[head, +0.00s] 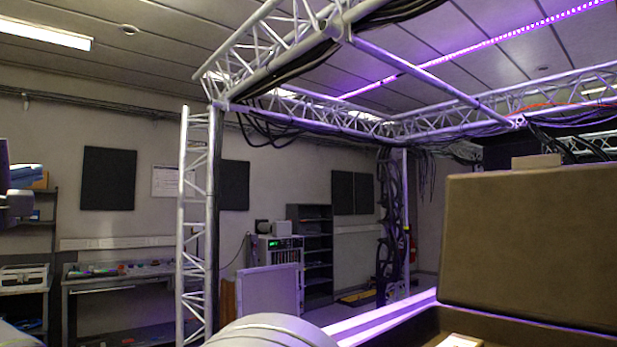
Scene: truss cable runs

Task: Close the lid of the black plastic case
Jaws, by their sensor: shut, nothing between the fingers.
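The case stands at the lower right of the head view, very close and cut off by the frame. Its lid (540,245) is open and stands nearly upright, leaning back slightly, with a broad dark brownish face toward me. Below it, a strip of the case's dark lower part (500,325) shows, and a small pale object (460,341) is visible at the bottom edge there. The rest of the lower part is out of frame. My gripper is not in view.
A white truss upright (196,230) stands left of centre, with truss beams and black cables overhead. A purple-lit pale ledge (385,318) runs beside the case. A workbench (120,285) and dark shelves (315,255) stand along the far wall.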

